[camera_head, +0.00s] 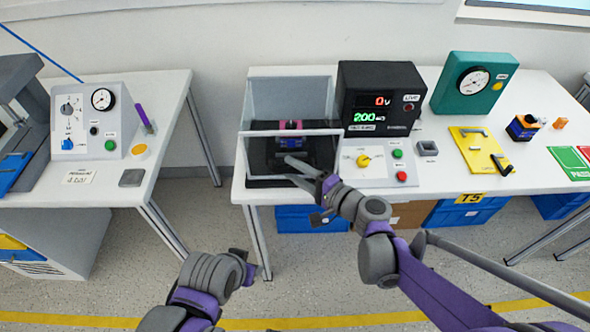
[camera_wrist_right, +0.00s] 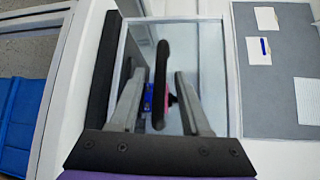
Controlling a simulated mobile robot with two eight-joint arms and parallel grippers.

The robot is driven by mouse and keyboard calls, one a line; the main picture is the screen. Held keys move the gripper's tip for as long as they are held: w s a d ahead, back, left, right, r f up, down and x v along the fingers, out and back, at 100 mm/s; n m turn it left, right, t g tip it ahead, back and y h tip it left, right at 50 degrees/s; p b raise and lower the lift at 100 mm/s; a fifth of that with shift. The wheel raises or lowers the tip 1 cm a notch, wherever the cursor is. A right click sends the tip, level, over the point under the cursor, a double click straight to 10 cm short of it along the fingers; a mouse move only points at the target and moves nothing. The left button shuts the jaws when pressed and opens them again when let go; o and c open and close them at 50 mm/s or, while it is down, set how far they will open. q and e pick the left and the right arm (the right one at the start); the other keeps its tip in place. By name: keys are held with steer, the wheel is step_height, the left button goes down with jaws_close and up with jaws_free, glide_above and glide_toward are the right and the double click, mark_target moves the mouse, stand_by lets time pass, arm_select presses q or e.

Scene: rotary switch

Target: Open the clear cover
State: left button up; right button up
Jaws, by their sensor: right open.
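The clear cover (camera_head: 288,98) is a transparent box with pale edges at the left of the middle table. It appears closed over a dark fixture holding a pink and blue part (camera_head: 290,142). My right gripper (camera_head: 290,170) is at the front of the cover. In the right wrist view its two grey fingers are apart, and a black bar-like handle (camera_wrist_right: 161,80) stands between them with gaps on both sides. The clear panel (camera_wrist_right: 210,60) shows behind the fingers. My left arm is low in the head view; its fingers cannot be made out.
Right of the cover stand a black meter box (camera_head: 380,95) and a control panel (camera_head: 378,162) with a yellow knob and buttons. A green gauge box (camera_head: 473,85) and yellow plate (camera_head: 480,150) are farther right. A floor gap separates the left table (camera_head: 165,110).

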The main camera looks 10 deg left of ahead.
jaws_close()
stand_by(1.4)
